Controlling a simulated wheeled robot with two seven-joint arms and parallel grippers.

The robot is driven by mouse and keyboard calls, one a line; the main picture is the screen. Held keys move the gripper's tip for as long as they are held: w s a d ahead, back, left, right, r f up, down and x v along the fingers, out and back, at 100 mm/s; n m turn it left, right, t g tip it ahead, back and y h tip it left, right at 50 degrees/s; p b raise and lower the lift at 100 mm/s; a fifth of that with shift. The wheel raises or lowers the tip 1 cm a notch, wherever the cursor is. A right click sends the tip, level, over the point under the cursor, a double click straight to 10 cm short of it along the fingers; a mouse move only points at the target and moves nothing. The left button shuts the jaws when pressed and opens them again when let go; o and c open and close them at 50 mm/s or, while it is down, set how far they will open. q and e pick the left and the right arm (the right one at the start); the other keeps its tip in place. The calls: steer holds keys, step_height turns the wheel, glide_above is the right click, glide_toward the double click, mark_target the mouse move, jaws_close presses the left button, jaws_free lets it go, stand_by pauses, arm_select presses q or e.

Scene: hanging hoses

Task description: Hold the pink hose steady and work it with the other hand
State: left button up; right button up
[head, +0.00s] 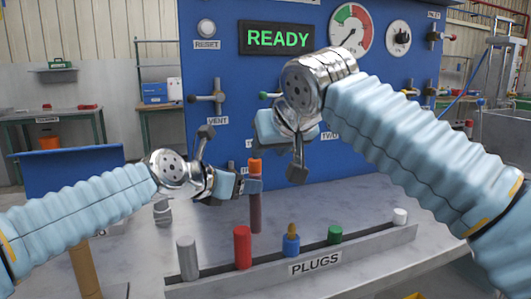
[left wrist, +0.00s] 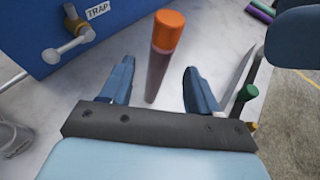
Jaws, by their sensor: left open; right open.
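A dull brownish-pink hose (head: 255,212) with an orange end stands upright over the worktop in the middle of the head view. It also shows in the left wrist view (left wrist: 157,75), with its orange end uppermost. My left gripper (head: 248,184) is open at the hose's upper part. In the left wrist view its two blue fingers (left wrist: 158,72) stand on either side of the hose, with gaps on both sides. My right gripper (head: 284,130) is above and right of the hose, in front of the panel. It is open, and its fingers are partly hidden by its own wrist.
A grey rack (head: 350,256) labelled PLUGS stands at the front with several coloured plugs. The blue panel (head: 230,110) behind carries valves, a gauge and a READY display (head: 276,38). A TRAP valve (left wrist: 72,40) shows in the left wrist view. Bare worktop (head: 370,200) lies right of the hose.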

mark_target(256, 200)
arm_select(q)
steer(key=x, duration=0.7)
steer(key=shift+f, duration=0.15)
steer(key=shift+w+d, duration=0.1)
steer(key=shift+w, duration=0.05)
